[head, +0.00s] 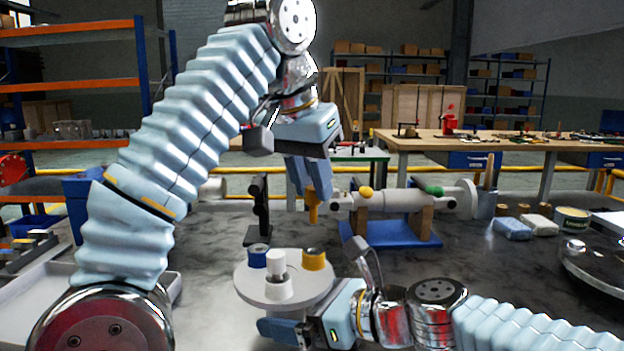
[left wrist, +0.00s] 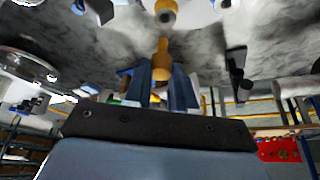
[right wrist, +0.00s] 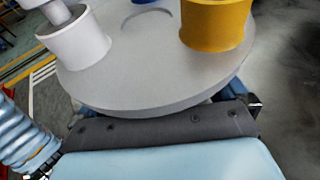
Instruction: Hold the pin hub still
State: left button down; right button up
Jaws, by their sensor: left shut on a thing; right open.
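The pin hub (head: 262,292) is a round grey disc on the dark bench in the head view. It carries a blue cup (head: 258,256), a yellow cup (head: 314,259) and a white cup (head: 279,287) with a white pin in it. The hub also fills the upper right wrist view (right wrist: 140,85). My right gripper (head: 293,322) is open at the hub's near right side; its blue fingers are partly hidden under the disc, so contact is unclear. My left gripper (head: 310,185) is shut on an orange pin (head: 312,207), also visible in the left wrist view (left wrist: 161,62), above and behind the hub.
A grey cylindrical assembly (head: 395,202) rests on a blue stand (head: 390,236) behind the hub. A black post (head: 259,210) stands left of it. Blue sponge (head: 512,229), tin (head: 571,220) and round metal part (head: 598,262) lie right. A pale tray (head: 40,300) is left.

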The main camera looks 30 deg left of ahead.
jog(key=shift+a+f, duration=0.15)
jog(key=shift+a, duration=0.3)
jog(key=c, duration=0.3)
dwell(0.3)
jog(key=shift+c, duration=0.5)
grip_shut()
dwell(0.6)
